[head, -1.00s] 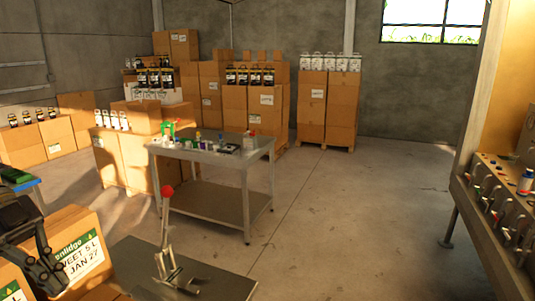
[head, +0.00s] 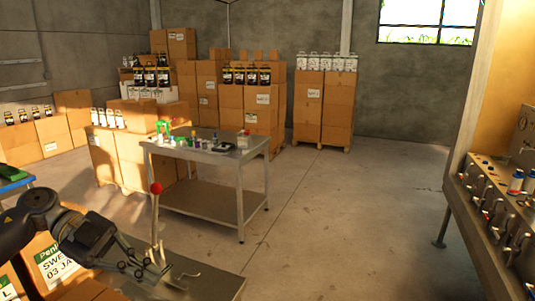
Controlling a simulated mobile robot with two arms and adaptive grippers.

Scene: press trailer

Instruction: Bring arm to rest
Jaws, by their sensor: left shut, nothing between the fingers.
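My left arm comes in from the lower left. Its dark gripper (head: 150,273) is shut and empty, low in the head view, pointing right and down. Its fingers overlap the lower part of a metal lever (head: 155,230) with a red ball knob (head: 156,188). I cannot tell whether they touch it. The lever stands upright on a dark flat plate (head: 215,283) at the bottom, and the gripper partly hides its base. My right gripper is out of view.
Labelled cartons (head: 58,262) lie below and behind my left arm. A metal table (head: 203,158) with small items stands beyond the lever. A control panel (head: 490,205) with several levers is at the right. The middle floor (head: 340,220) is clear.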

